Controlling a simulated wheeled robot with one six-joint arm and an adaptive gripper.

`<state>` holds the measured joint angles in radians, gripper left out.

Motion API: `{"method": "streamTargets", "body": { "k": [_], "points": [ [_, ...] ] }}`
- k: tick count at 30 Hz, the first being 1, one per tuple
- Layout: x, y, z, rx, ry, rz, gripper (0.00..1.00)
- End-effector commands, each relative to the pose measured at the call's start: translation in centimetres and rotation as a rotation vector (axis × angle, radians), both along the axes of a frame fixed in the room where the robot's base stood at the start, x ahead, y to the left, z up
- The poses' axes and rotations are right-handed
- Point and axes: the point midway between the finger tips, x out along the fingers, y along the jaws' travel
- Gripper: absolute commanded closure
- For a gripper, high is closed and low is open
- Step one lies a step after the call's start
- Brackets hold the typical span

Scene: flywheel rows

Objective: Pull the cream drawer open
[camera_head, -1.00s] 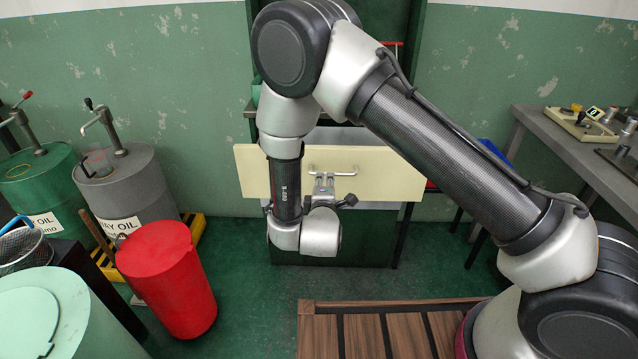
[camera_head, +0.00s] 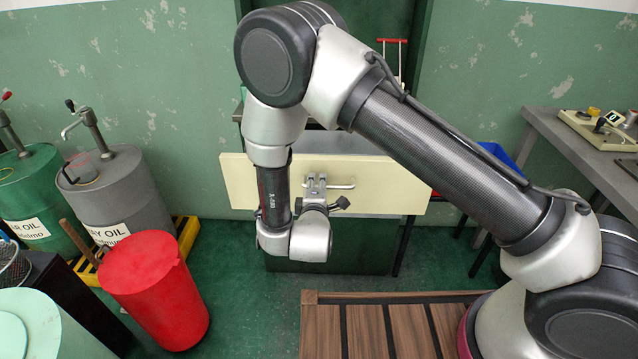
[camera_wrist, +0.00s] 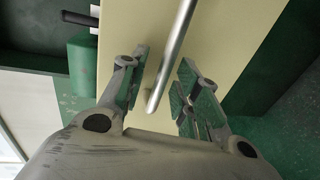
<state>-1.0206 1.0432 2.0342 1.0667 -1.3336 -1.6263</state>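The cream drawer (camera_head: 380,192) has a wide front with a silver bar handle (camera_head: 343,186), facing me in the head view. I cannot tell whether it stands slightly out from its cabinet. My gripper (camera_head: 316,182) is at the left part of the handle, partly hidden by its own wrist. In the wrist view, my gripper (camera_wrist: 163,75) is open, with one finger on each side of the handle bar (camera_wrist: 174,52). Gaps show between the bar and both fingers. The cream front (camera_wrist: 222,45) lies just beyond the fingertips.
A red bin (camera_head: 160,300) and oil drums (camera_head: 110,195) stand at left. A grey bench (camera_head: 590,150) stands at right. A slatted wooden platform (camera_head: 375,330) lies on the floor in front. Green floor is clear between the bin and the cabinet.

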Motion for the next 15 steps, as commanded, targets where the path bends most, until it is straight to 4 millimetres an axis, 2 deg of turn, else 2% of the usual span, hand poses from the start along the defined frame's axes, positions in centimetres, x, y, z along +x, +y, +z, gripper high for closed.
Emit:
{"method": "streamTargets", "body": {
  "k": [2, 7, 15],
  "points": [
    [0.01, -0.01, 0.01, 0.0, 0.0, 0.0, 0.68],
    [0.02, -0.02, 0.01, 0.0, 0.0, 0.0, 0.99],
    [-0.09, -0.01, -0.01, 0.0, 0.0, 0.0, 1.0]
  ]
}}
